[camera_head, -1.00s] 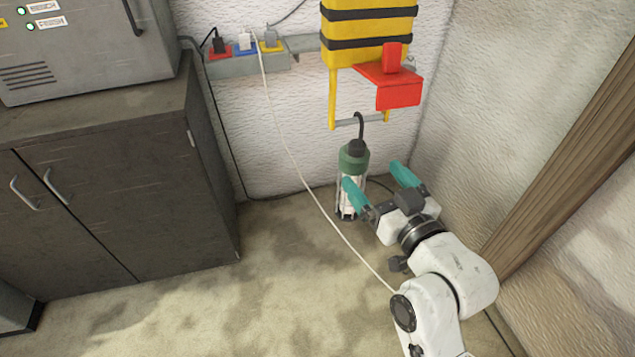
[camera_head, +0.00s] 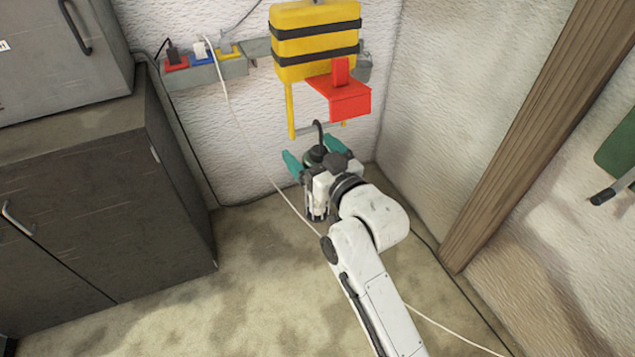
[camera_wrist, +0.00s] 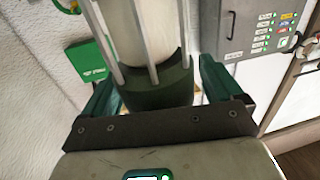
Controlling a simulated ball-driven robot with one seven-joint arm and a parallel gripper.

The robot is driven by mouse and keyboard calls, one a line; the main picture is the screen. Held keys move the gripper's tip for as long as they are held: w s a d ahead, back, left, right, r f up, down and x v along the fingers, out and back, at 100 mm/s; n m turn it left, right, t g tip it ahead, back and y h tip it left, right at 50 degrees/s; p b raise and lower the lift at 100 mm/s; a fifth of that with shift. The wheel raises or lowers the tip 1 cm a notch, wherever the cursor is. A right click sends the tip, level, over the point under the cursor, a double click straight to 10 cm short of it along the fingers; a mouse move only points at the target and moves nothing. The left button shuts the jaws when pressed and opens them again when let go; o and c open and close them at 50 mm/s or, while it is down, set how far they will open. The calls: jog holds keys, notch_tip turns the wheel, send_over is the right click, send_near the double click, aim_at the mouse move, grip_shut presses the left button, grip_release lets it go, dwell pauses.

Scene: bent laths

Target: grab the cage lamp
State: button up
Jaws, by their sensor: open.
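The cage lamp (camera_head: 314,154) hangs upright by its dark hook from the grey bar under the yellow rack, close to the wall. My gripper (camera_head: 321,162) is at the lamp, its teal fingers spread on either side of the lamp's green upper part. My own wrist hides most of the lamp's body; its lower end shows just above the floor. In the wrist view, the lamp's green collar and pale tube behind grey cage bars (camera_wrist: 150,42) stand between the open fingers of my gripper (camera_wrist: 160,88). Small gaps seem to show beside the collar; contact cannot be told.
The yellow rack (camera_head: 316,20) with a red bracket (camera_head: 345,100) is just above my gripper. A pale cable (camera_head: 250,150) runs from the wall sockets (camera_head: 204,66) down past the lamp. A dark cabinet (camera_head: 100,200) stands left, a wooden post (camera_head: 515,130) right. Floor in front is open.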

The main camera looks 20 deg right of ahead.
jog(key=shift+c, duration=0.3)
grip_shut()
dwell(0.6)
jog(key=shift+r, duration=0.1)
